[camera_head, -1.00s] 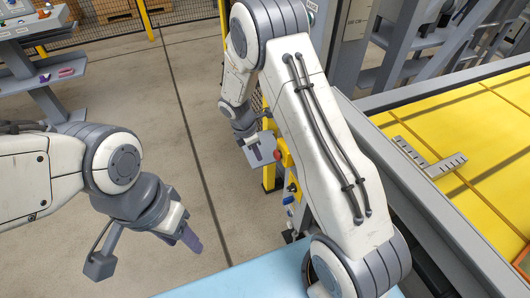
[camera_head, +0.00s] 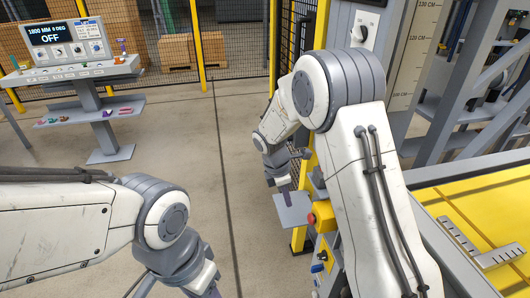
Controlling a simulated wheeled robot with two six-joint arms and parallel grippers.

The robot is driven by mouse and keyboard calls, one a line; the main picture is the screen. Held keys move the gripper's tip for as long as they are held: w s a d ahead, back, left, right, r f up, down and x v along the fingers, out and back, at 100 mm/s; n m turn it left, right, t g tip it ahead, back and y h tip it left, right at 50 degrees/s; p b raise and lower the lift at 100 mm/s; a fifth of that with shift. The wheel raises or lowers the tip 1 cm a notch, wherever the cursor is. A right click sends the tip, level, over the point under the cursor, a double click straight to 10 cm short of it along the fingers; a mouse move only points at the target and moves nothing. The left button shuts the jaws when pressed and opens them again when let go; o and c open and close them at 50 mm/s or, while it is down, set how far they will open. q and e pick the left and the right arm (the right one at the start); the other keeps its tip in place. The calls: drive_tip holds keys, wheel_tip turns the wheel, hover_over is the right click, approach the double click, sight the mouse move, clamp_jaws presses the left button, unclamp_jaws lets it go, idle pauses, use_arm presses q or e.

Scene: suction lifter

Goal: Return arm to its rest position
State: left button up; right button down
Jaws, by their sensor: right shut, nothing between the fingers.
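My left arm reaches in from the lower left. My left gripper (camera_head: 207,284) is cut off by the bottom edge, so its fingertips are hidden.
A console (camera_head: 70,52) reading "1800 MM 0 DEG OFF" stands at the back left over a shelf of small coloured parts. A yellow-surfaced table (camera_head: 500,205) with a grey toothed strip is at the right. A yellow-posted mesh fence crosses the back. Open floor (camera_head: 180,135) lies between.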

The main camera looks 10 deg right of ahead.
drive_tip(key=s+a+r+m+y, duration=0.2)
drive_tip(key=s+a+r+m, duration=0.2)
drive_tip(key=s+a+r, duration=0.6)
drive_tip(key=s+a+r+m+y, duration=0.1)
drive_tip(key=s+m, duration=0.2)
drive_tip(key=s, duration=0.6)
drive_tip(key=s+a+r+m, duration=0.1)
drive_tip(key=s+m, duration=0.3)
drive_tip(key=s, duration=0.6)
drive_tip(key=shift+a+y, duration=0.3)
drive_tip(key=shift+y, duration=0.1)
